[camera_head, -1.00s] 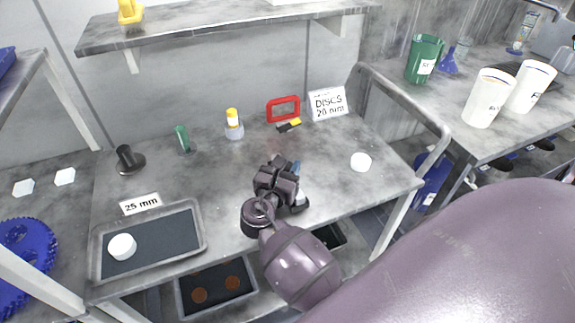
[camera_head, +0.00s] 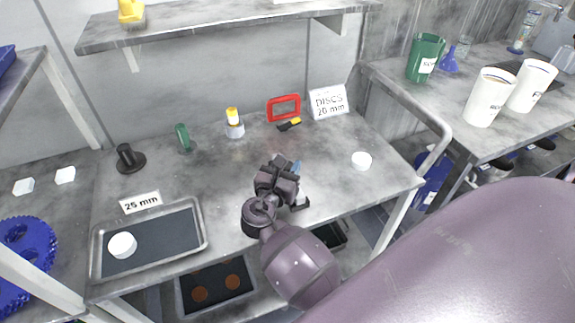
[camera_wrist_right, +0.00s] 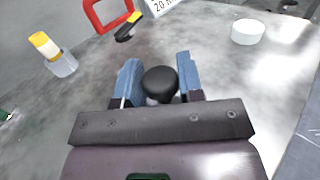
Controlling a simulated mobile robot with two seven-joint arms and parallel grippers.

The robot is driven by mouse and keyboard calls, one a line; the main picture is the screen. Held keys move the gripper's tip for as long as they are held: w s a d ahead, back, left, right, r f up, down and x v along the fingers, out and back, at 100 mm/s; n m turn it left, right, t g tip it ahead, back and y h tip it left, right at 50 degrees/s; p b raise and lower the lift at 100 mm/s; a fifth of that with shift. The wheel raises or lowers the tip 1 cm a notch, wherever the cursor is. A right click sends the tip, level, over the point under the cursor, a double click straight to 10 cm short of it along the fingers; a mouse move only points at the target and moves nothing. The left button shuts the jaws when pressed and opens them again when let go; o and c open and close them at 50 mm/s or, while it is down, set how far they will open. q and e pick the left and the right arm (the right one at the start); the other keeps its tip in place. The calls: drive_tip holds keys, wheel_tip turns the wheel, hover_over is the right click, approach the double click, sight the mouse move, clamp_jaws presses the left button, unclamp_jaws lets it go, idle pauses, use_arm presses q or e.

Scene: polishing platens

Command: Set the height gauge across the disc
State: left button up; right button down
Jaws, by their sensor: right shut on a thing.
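My right gripper (camera_head: 278,173) is over the front middle of the grey table. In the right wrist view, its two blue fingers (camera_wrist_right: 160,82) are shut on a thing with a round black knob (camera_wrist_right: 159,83). The rest of this thing is mostly hidden, and I cannot tell whether it is the height gauge. A white disc (camera_head: 361,161) lies on the table to the right of the gripper and also shows in the right wrist view (camera_wrist_right: 247,32). Another white disc (camera_head: 122,245) lies in a tray at the left. My left gripper is not in view.
The tray (camera_head: 204,222) has a "25 mm" card (camera_head: 141,202) behind it. A black-knobbed stand (camera_head: 130,159), green item (camera_head: 184,139), yellow-capped bottle (camera_head: 234,125), red frame (camera_head: 284,107) and "DISCS 20 mm" sign (camera_head: 328,102) stand at the back. The table between is clear.

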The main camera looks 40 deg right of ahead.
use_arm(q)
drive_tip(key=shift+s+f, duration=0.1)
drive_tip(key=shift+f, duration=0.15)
use_arm(e)
drive_tip(key=shift+f, duration=0.4)
idle(0.8)
drive_tip(key=c, duration=0.7)
unclamp_jaws()
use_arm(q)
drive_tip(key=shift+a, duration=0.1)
use_arm(e)
drive_tip(key=shift+o, duration=0.2)
